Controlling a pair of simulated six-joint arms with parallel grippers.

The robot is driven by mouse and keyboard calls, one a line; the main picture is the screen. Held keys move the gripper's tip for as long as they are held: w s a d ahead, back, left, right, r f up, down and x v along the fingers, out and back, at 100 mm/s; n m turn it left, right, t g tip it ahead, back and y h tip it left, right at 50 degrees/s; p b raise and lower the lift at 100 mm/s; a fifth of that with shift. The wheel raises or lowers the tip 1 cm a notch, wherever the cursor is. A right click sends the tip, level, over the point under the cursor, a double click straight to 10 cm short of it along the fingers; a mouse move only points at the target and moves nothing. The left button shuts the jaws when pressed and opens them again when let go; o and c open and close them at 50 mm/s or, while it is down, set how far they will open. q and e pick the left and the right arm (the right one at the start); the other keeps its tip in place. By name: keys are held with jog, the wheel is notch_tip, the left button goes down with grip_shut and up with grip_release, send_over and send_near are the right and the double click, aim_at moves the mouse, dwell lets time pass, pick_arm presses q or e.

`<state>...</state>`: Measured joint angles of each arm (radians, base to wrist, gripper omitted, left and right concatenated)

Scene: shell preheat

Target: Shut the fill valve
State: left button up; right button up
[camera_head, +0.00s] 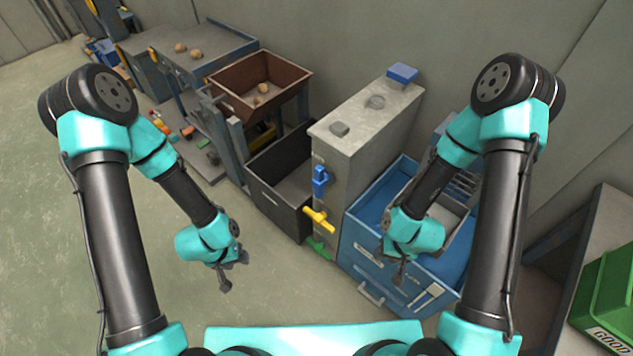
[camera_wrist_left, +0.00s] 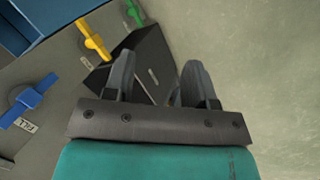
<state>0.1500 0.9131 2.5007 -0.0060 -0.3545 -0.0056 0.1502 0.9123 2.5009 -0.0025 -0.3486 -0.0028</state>
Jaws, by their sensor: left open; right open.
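The fill valve has a blue handle (camera_head: 320,181) on the front of a grey upright cabinet (camera_head: 372,118) in the head view. The handle looks roughly upright there. In the left wrist view the blue handle (camera_wrist_left: 28,101) sits at the left edge beside a label reading FILL. My left gripper (camera_head: 236,273) is open and empty, left of and below the valve, apart from it. Its two fingers (camera_wrist_left: 158,78) show spread in the left wrist view. My right gripper (camera_head: 397,272) is open in front of the blue tank, right of the valve, with nothing seen in it.
Below the blue handle are a yellow handle (camera_head: 319,219) and a green one (camera_head: 319,248). A dark open bin (camera_head: 275,204) stands left of the cabinet and a blue tank (camera_head: 362,243) right of it. A green bin (camera_head: 607,295) is far right. The floor at left is clear.

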pick_arm(q)
jog(key=m+t+h, duration=0.9)
jog(key=m+t, duration=0.2)
jog(key=t, duration=0.1)
send_near(317, 175)
jog(key=v, duration=0.4)
jog(key=shift+a+r, duration=0.15)
jog(key=shift+a, duration=0.05)
jog(key=x, duration=1.7)
jog(key=shift+w+d, duration=0.1)
jog(key=shift+d, duration=0.05)
grip_shut()
